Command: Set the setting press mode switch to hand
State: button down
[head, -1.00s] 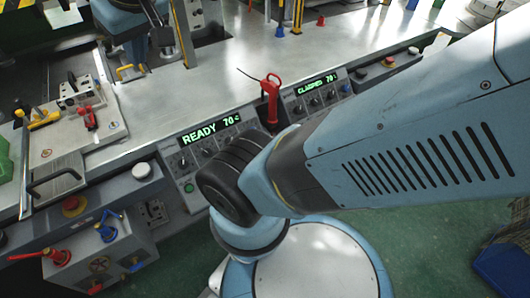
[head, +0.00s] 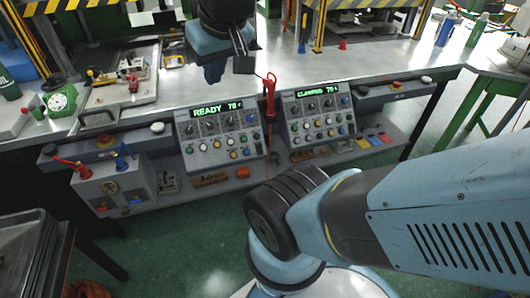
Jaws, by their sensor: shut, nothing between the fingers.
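Two sloped control panels stand along the bench front in the head view. The left panel (head: 218,133) has a green display reading READY 70. The right panel (head: 320,117) has a display that seems to read CLAMPED 70. Both carry rows of knobs and coloured buttons. Labels are too small to read, so I cannot tell which knob is the setting press mode switch or where it points. My gripper (head: 243,66) is shut and empty, pointing down above the bench top behind the left panel, apart from the knobs.
A red-handled tool (head: 269,95) stands upright between the panels. Emergency-stop boxes flank them, left (head: 106,141) and right (head: 393,91). A grey box with red and blue valves (head: 118,185) is at lower left. The bench top (head: 370,65) is mostly clear at right.

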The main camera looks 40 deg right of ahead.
aim_at(259, 147)
jog(key=z, duration=0.15)
jog(key=k, duration=0.2)
jog(key=z, duration=0.6)
jog(key=i, duration=1)
jog(key=u, duration=0.05)
jog(key=k, duration=1)
